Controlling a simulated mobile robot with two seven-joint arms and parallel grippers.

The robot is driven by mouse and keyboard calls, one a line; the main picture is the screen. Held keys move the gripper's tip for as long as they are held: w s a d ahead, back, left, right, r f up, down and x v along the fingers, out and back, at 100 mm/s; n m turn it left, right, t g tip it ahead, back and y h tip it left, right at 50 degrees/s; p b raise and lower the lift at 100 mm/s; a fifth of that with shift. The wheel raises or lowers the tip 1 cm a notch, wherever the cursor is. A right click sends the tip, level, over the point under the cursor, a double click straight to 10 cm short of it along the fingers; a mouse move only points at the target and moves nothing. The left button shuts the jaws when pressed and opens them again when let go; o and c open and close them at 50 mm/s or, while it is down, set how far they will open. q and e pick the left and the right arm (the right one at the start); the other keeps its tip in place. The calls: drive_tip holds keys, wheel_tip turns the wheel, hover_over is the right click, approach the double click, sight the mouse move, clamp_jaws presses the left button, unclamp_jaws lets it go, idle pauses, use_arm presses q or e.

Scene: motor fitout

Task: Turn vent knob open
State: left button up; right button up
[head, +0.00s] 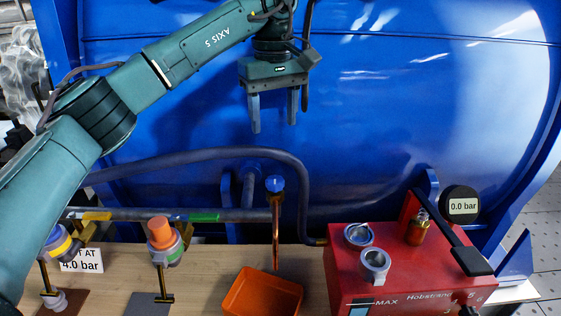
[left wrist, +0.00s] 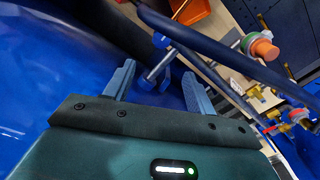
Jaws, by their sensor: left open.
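My left gripper (head: 274,125) hangs open and empty in front of the blue tank, above the pipework. Its two fingers also show in the left wrist view (left wrist: 160,85), apart with nothing between them in grasp. A small blue knob (head: 275,184) sits on top of a copper pipe below the gripper, apart from it. A blue knob (left wrist: 160,40) also shows beyond the fingers in the left wrist view. An orange knob (head: 161,230) stands on a valve further left. No label shows which knob is the vent. My right gripper is out of view.
A grey hose (head: 210,154) arches across under the gripper. An orange bin (head: 262,294) stands on the wooden bench. A red pump box (head: 440,290) with a black lever (head: 471,261) and a gauge reading 0.0 bar (head: 462,206) is at right. A 4.0 bar sign (head: 83,265) is at left.

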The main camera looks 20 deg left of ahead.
sight(275, 178)
use_arm(q)
drive_tip(key=f, duration=1.3)
drive_tip(key=shift+s+p, duration=0.25)
drive_tip(key=shift+p, duration=0.15)
drive_tip(key=shift+c, duration=0.2)
drive_tip(key=c, duration=0.9)
